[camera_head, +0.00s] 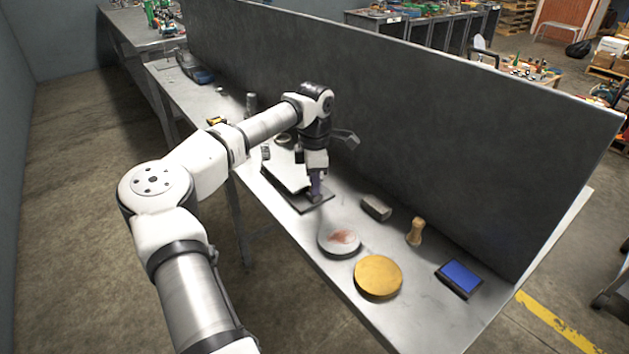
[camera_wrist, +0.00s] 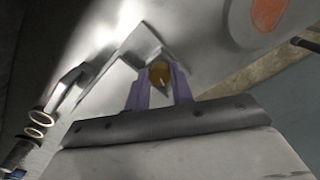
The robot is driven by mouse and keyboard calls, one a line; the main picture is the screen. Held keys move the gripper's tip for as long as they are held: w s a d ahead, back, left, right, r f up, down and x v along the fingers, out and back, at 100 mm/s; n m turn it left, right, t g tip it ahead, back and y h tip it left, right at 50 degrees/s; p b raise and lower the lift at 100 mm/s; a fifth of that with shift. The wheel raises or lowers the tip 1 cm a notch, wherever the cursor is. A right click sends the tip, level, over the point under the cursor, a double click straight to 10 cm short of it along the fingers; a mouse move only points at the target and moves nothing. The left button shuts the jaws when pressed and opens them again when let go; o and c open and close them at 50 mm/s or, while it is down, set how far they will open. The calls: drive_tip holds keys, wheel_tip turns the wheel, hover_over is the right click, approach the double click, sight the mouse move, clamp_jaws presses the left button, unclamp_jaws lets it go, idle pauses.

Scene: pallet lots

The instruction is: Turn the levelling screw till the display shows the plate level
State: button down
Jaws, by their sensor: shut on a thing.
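In the head view a pale flat plate (camera_head: 285,172) lies on the bench beside a dark flat base (camera_head: 313,203). My gripper (camera_head: 315,190) points down over the base. In the wrist view its two purple fingers (camera_wrist: 160,88) are closed around a small yellow-orange knob (camera_wrist: 159,70), which seems to be the levelling screw. In the head view the gripper hides the knob. A flat black device with a blue face (camera_head: 460,277) lies at the bench's near right; no reading is legible on it, and I cannot tell whether it is the display.
A pale disc with a reddish patch (camera_head: 330,246), a yellow disc (camera_head: 378,277), a grey block (camera_head: 376,207) and a wooden peg-like piece (camera_head: 415,233) stand to the right on the bench. A tall dark panel (camera_head: 430,150) runs along the back.

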drive_tip(key=shift+w+a+n, duration=0.1)
drive_tip(key=shift+n, duration=1.6)
drive_tip(key=shift+r, duration=0.1)
drive_tip(key=c, duration=1.2)
unclamp_jaws()
wheel_tip(320, 180, up, 14)
drive_tip(key=b, duration=0.1)
